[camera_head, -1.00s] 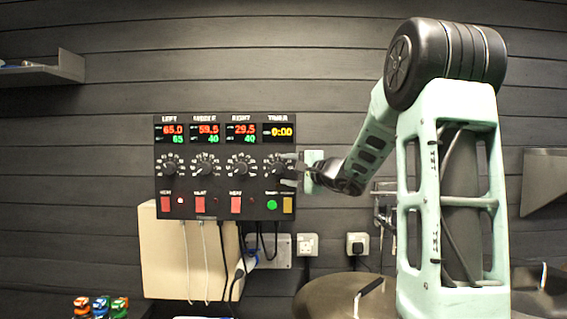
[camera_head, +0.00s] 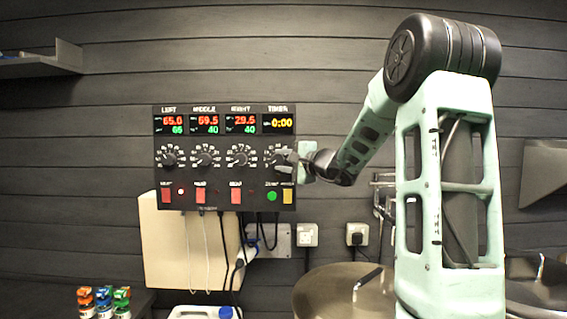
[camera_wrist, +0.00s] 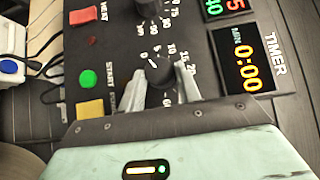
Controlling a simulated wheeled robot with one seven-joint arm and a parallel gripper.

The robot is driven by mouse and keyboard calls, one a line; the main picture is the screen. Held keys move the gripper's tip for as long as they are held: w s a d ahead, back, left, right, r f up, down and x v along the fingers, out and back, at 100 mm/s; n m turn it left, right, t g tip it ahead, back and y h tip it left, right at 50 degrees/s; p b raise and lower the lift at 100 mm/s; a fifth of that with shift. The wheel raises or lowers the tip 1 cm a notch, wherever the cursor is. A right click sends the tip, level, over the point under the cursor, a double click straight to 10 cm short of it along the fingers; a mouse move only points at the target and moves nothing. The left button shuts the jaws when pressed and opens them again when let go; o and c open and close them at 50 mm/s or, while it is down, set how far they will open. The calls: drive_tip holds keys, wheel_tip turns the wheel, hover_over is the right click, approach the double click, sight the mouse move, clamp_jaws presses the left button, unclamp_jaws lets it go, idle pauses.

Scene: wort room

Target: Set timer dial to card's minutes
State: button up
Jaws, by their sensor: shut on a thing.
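The timer dial (camera_head: 275,158) is the black knob at the right end of the black control panel, under the yellow timer display (camera_head: 279,123), which reads 0:00. In the wrist view the dial (camera_wrist: 158,74) sits inside a ring of minute numbers, its pale pointer mark apparently near 0. My gripper (camera_wrist: 161,77) is shut on the dial, one grey finger on each side. In the head view my gripper (camera_head: 287,160) reaches the dial from the right and partly covers it. No minutes card can be made out.
Left of the timer are several similar dials (camera_head: 240,157) with red switches below. A green start button (camera_wrist: 88,79) and yellow button (camera_wrist: 89,108) lie close to my fingers. Cables hang below the panel. A round metal lid (camera_head: 335,292) and several small bottles (camera_head: 103,300) are lower down.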

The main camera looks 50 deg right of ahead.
drive_tip(key=shift+f+b, duration=0.25)
drive_tip(key=shift+b, duration=0.15)
drive_tip(key=b, duration=0.4)
drive_tip(key=shift+f+t, duration=0.3)
drive_tip(key=b, duration=0.4)
drive_tip(key=shift+f+m, duration=0.1)
drive_tip(key=shift+m, duration=0.3)
drive_tip(key=m+t+h+b, duration=0.1)
drive_tip(key=m+t+b, duration=0.1)
drive_tip(key=b, duration=1)
drive_tip(key=shift+f+m+b, duration=0.1)
drive_tip(key=shift+m+b, duration=0.2)
drive_tip(key=shift+b, duration=0.05)
drive_tip(key=m+b, duration=0.1)
drive_tip(key=b, duration=0.2)
drive_tip(key=shift+w+t+h, duration=0.1)
drive_tip(key=shift+t+h, duration=0.3)
drive_tip(key=shift+r+m+t+b, duration=0.3)
drive_tip(key=shift+m+b, duration=0.1)
drive_tip(key=shift+b, duration=0.65)
drive_tip(key=o, duration=1)
drive_tip(key=shift+c, duration=0.2)
